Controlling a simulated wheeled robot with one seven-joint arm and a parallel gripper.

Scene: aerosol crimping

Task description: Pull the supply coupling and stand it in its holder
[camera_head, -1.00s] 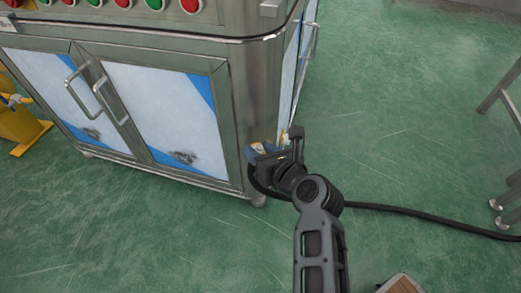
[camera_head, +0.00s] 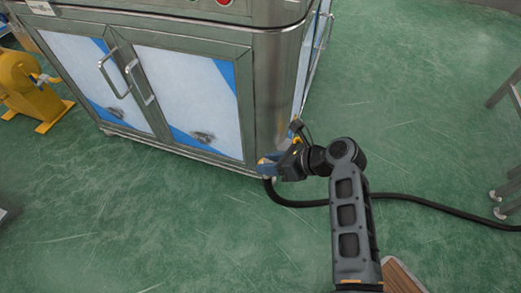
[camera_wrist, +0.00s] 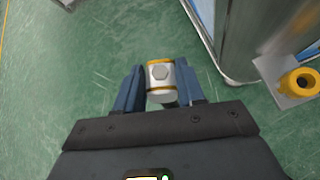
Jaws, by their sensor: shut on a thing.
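My gripper (camera_wrist: 158,88) has its blue fingers shut on the supply coupling (camera_wrist: 161,77), a short white and yellow cylinder with a grey hexagonal end. Floor shows around the coupling in the wrist view. In the head view, my gripper (camera_head: 268,166) is low beside the near corner of the steel cabinet (camera_head: 270,95), and the coupling is mostly hidden there. A yellow round fitting (camera_wrist: 299,82) on a metal plate stands at the right of the wrist view, apart from the coupling. I cannot tell whether it is the holder.
A black hose (camera_head: 415,202) runs from near my gripper across the green floor to the right. A yellow machine (camera_head: 30,95) stands left of the cabinet. Metal legs (camera_head: 508,140) stand at the right edge.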

